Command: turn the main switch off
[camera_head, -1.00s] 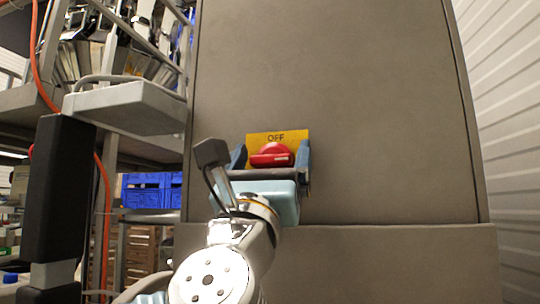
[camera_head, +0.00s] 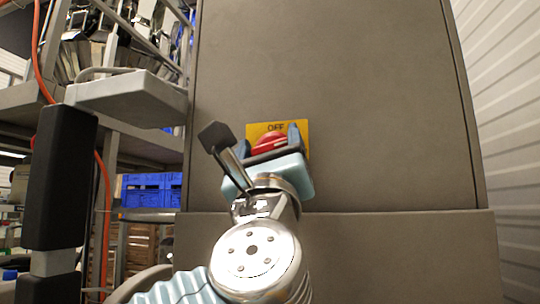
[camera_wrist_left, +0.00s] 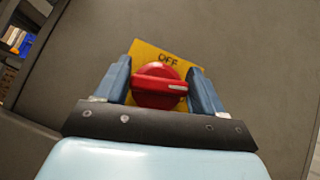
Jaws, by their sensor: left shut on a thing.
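The main switch is a red rotary knob (camera_head: 268,143) on a yellow plate (camera_head: 302,128) marked OFF, on the front of a grey cabinet. The left wrist view shows the knob (camera_wrist_left: 158,88) with its white mark pointing right, and the plate (camera_wrist_left: 188,66) tilted in the picture. My left gripper (camera_head: 270,136) has its two blue fingers on either side of the knob. In the left wrist view the left gripper (camera_wrist_left: 163,84) is shut on the knob. The knob's lower part is hidden behind the gripper's dark bar. My right gripper is not in view.
The grey cabinet (camera_head: 350,80) fills the middle, and its lower section (camera_head: 400,250) stands out below. A metal shelf with a blue crate (camera_head: 150,190) and an orange cable (camera_head: 104,230) is at left. A ribbed white wall (camera_head: 510,110) is at right.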

